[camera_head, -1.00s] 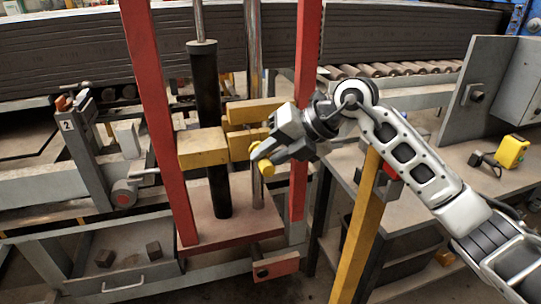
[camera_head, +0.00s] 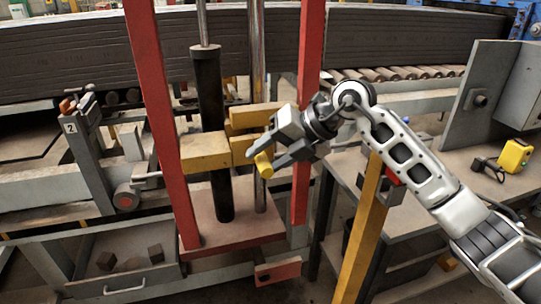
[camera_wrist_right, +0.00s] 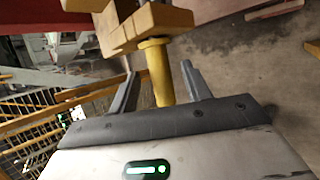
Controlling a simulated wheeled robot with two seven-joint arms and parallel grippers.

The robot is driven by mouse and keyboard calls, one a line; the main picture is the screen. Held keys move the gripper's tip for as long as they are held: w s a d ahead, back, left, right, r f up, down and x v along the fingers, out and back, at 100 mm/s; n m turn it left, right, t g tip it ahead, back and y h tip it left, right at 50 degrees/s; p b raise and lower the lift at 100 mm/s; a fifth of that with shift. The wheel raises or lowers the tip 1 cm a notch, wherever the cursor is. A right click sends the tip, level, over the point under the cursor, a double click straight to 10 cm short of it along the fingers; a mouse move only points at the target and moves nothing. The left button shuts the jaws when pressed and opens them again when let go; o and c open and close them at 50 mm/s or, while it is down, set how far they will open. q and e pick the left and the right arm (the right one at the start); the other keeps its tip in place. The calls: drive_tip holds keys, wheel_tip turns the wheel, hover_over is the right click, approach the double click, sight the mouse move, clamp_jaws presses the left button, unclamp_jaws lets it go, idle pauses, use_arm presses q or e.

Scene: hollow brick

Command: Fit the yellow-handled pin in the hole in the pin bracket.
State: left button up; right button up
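The yellow-handled pin (camera_head: 264,165) is at the front of the yellow pin bracket (camera_head: 240,151) in the head view. In the right wrist view its yellow handle (camera_wrist_right: 160,84) points toward me and its collar appears to sit against the bracket block (camera_wrist_right: 125,26). The pin's shaft and the hole are hidden, so I cannot see how deep the pin sits. My right gripper (camera_head: 263,158) is open around the handle. The right wrist view shows a gap on both sides between the handle and the gripper's fingers (camera_wrist_right: 160,70). My left gripper is not in view.
Red uprights (camera_head: 163,130) and (camera_head: 309,100) flank the bracket, with a black cylinder (camera_head: 211,130) and a steel rod between them. A red base plate (camera_head: 232,225) lies below. A grey bench (camera_head: 430,210) with a yellow box (camera_head: 514,156) stands to the right.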

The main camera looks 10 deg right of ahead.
drive_tip(key=shift+d, duration=0.15)
use_arm(q)
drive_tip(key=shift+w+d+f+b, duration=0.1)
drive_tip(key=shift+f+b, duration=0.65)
drive_tip(key=shift+b, duration=0.4)
use_arm(e)
drive_tip(key=v, duration=1.5)
drive_tip(key=shift+s+d+r, duration=0.2)
drive_tip(key=shift+r, duration=0.05)
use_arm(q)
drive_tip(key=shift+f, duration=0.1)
